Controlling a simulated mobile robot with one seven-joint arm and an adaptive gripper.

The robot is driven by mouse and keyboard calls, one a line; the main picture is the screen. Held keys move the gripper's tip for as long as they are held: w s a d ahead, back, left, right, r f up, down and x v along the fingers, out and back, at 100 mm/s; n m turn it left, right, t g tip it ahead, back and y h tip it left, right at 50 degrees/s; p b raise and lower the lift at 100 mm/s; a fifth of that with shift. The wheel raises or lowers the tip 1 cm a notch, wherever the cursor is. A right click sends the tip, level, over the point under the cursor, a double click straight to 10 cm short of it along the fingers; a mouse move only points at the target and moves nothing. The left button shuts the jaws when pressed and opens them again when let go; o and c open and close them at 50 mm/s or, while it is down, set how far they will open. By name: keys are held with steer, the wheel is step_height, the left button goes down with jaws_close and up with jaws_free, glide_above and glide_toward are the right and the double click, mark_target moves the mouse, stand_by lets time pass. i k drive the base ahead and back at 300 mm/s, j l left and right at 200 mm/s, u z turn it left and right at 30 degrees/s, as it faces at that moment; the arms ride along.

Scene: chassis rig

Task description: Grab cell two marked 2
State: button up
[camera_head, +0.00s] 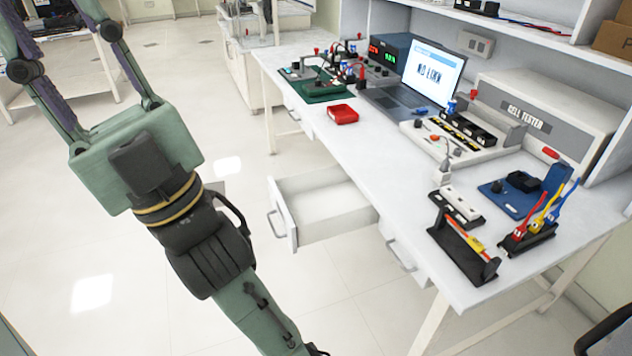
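My gripper (58,22) is large in the upper left, over the floor and well left of the bench. Its two fingers stand wide apart with nothing seen between them; their tips run out of the top of the picture. Several small black cell-like blocks (468,128) sit in a row in a pale holder (432,134) in front of the grey cell tester (545,115). Their marks are too small to read, so I cannot tell which is cell two.
The white bench (375,150) carries a laptop (425,85) reading "NO LINK", a red box (342,114), a green mat (318,97) and tool racks (462,250). An open drawer (320,205) juts out below the front edge. The floor around my arm is clear.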

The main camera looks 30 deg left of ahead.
mark_target(452, 105)
steer(key=i+j, duration=0.15)
steer(key=j, duration=0.25)
steer(key=i+j, duration=0.15)
steer(key=j, duration=0.2)
steer(key=i+j, duration=0.15)
steer(key=j, duration=0.25)
steer(key=i+j, duration=0.15)
steer(key=j, duration=0.25)
steer(key=i+j+z, duration=0.1)
steer(key=j, duration=0.3)
steer(key=i+j, duration=0.2)
steer(key=j, duration=0.2)
steer(key=i+j, duration=0.15)
steer(key=j, duration=0.2)
steer(key=i+l, duration=0.4)
